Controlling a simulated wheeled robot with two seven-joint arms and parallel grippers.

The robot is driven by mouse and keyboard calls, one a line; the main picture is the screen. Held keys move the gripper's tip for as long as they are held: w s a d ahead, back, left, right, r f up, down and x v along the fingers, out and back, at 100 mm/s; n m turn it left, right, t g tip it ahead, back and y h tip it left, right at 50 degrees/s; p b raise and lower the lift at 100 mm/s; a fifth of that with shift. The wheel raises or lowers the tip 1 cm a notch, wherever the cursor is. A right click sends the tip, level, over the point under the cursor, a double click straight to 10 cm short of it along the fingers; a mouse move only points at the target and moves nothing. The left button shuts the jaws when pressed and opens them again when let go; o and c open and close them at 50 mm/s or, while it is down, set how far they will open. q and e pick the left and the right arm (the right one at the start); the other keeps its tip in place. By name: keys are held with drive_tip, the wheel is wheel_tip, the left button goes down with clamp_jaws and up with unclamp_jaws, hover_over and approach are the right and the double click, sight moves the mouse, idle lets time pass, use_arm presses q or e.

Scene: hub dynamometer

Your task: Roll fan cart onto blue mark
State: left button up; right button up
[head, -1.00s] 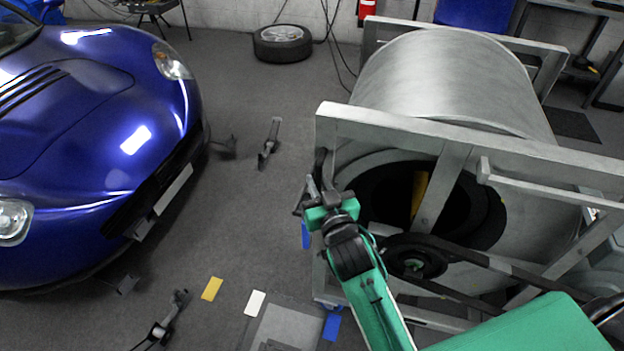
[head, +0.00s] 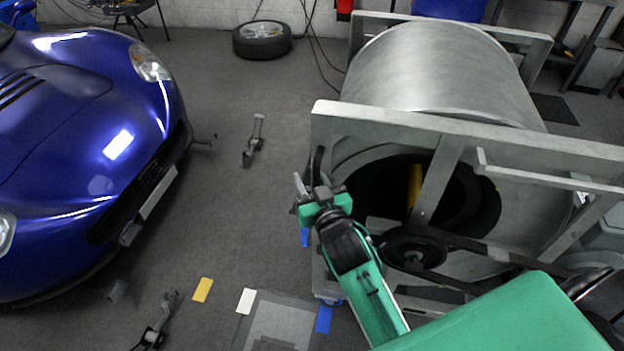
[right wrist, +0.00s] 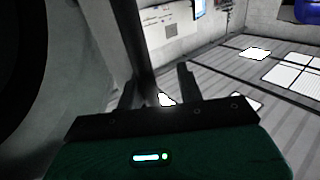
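The fan cart is a large silver drum (head: 440,75) in a grey metal frame (head: 470,135), with a dark opening and belt pulley on the near side. It fills the right half of the head view. A blue floor mark (head: 324,319) lies by the frame's near left foot; another blue patch (head: 305,237) shows just below my right gripper (head: 307,191). That gripper is at the frame's left end. In the right wrist view its fingers (right wrist: 157,90) are apart, with a dark upright bar (right wrist: 137,45) seen between them; contact cannot be told. My left gripper is out of view.
A blue car (head: 90,150) stands at left. Grey floor stands (head: 254,140) (head: 160,322), a yellow mark (head: 203,290), a white mark (head: 245,301) and a grey floor plate (head: 279,325) lie between. A tire (head: 262,40) lies at the back. The middle floor is largely open.

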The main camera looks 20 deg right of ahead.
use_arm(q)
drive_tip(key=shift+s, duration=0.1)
use_arm(e)
drive_tip(key=shift+s, duration=0.1)
idle(0.4)
